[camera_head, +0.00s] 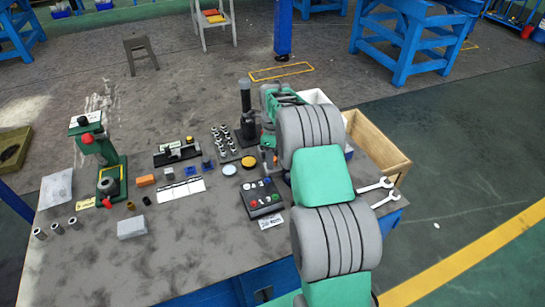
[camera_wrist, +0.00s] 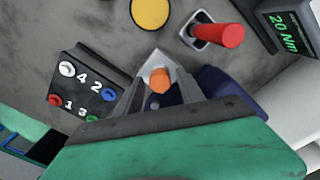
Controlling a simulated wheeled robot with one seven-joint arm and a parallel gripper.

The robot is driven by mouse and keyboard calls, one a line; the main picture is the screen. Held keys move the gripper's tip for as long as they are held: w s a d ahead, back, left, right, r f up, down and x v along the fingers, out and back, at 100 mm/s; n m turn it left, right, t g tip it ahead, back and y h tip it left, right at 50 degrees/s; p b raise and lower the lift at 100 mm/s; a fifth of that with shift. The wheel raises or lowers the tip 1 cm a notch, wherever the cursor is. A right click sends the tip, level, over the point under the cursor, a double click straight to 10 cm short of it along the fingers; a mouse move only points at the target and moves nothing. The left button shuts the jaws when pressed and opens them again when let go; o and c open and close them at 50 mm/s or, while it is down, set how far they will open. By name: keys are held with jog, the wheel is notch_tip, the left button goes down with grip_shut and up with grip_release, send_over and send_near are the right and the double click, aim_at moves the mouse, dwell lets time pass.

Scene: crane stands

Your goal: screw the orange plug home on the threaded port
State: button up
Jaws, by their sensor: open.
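In the wrist view the orange plug (camera_wrist: 160,80) shows end-on between the two grey fingers of my gripper (camera_wrist: 158,84). The fingers stand open on either side of it. I cannot tell whether either finger touches it. The threaded port is not clearly seen; the plug and my gripper hide what lies under them. A dark blue body (camera_wrist: 218,86) shows just right of the fingers. In the head view my arm covers the gripper and the plug.
A black box with numbered buttons (camera_wrist: 84,88) lies left of my gripper. A red-capped lever (camera_wrist: 220,35) and a 20 Nm display (camera_wrist: 290,32) stand to its right. A yellow disc (camera_wrist: 150,13) lies beyond.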

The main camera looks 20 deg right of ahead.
jog(key=n, duration=1.3)
jog(key=shift+n, duration=0.3)
jog(key=n, duration=0.2)
jog(key=shift+n, duration=0.4)
jog(key=n, duration=1.4)
jog(key=shift+n, duration=0.3)
